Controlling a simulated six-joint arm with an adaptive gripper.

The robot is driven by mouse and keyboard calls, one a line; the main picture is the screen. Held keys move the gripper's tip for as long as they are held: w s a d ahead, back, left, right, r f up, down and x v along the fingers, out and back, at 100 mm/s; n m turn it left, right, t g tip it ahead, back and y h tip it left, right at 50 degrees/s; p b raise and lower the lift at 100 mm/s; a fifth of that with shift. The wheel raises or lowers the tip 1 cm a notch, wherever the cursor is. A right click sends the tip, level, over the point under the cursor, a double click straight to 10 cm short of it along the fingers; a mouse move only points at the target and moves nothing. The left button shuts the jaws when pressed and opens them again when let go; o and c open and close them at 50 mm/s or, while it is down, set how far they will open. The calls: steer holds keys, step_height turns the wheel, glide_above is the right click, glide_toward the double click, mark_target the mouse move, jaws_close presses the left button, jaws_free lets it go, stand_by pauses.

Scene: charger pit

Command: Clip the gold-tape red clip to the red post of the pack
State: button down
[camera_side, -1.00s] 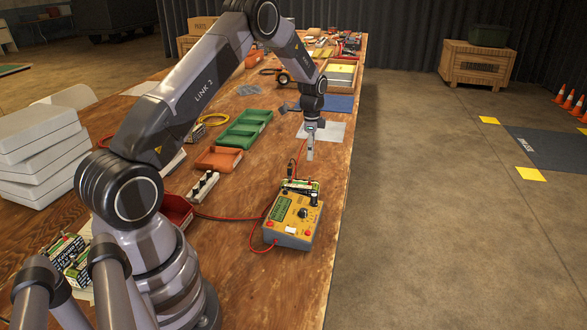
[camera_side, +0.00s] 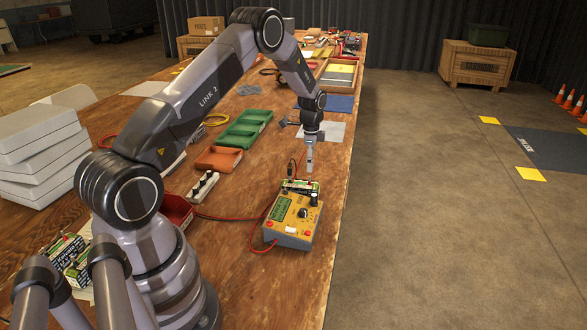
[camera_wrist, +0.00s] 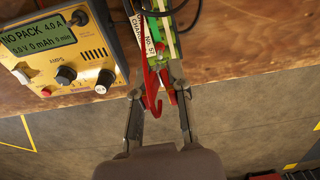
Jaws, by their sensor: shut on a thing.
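My gripper (camera_wrist: 158,90) is shut on a red clip (camera_wrist: 151,88) with a hooked end and a red lead. The clip's gold tape cannot be made out. The pack (camera_wrist: 163,28), green and white with a paper label, lies just beyond the fingertips in the wrist view. A small red part (camera_wrist: 171,92) shows beside the clip between the fingers; I cannot tell whether it is the red post or clip, or whether they touch. In the side view my gripper (camera_side: 310,168) is just above the pack (camera_side: 299,186), at the back of the yellow charger (camera_side: 290,222). The charger display reads "NO PACK".
A small board with posts (camera_side: 203,185), an orange tray (camera_side: 219,159) and a green tray (camera_side: 244,130) lie to the left. The table edge is close on the right.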

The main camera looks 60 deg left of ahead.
steer(key=shift+f, duration=1.55)
steer(key=shift+f, duration=0.2)
stand_by(0.6)
steer(key=c, duration=1)
jaws_free()
steer(key=shift+o, duration=0.3)
steer(key=shift+o, duration=0.8)
steer(key=shift+r, duration=0.1)
steer(key=shift+r, duration=3.65)
